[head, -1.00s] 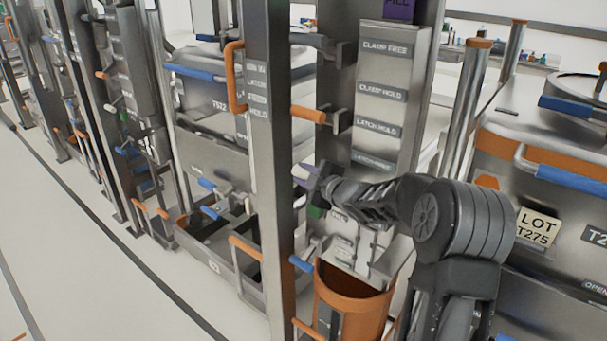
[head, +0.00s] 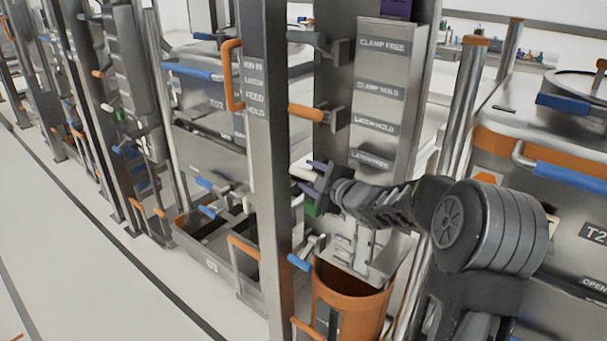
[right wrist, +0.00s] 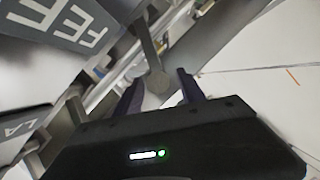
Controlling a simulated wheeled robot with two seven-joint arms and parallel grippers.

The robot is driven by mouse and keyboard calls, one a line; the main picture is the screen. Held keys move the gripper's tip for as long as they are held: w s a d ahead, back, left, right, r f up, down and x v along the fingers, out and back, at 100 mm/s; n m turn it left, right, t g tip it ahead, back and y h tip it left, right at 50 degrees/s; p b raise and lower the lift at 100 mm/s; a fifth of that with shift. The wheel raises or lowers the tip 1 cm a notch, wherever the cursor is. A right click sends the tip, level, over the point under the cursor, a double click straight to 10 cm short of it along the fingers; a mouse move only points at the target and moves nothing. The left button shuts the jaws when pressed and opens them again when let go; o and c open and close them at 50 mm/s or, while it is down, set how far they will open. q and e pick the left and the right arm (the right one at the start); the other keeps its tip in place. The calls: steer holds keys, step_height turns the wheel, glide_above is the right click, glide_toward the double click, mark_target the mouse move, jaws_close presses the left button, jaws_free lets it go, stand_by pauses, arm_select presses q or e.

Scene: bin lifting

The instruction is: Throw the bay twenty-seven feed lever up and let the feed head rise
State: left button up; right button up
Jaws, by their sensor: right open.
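A lever with a pale grip (head: 302,173) sticks out to the left from the near bay's column, below an orange-gripped lever. My right gripper (head: 316,181) is open right beside it, its purple-dark fingers pointing left. A plate starting "FEE" (right wrist: 75,28) is close by at the top left there. My left gripper is not in view.
The orange-gripped lever (head: 306,112) is above and a blue-gripped lever (head: 299,262) below. A steel post (head: 266,170) stands just left. The label panel (head: 385,65) reads clamp and latch. An orange bin (head: 350,302) is underneath. The floor at left is clear.

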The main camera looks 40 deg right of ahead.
mark_target(315, 179)
steer(key=v, duration=0.3)
steer(key=shift+s+r, duration=0.1)
steer(key=shift+s, duration=0.2)
stand_by(0.6)
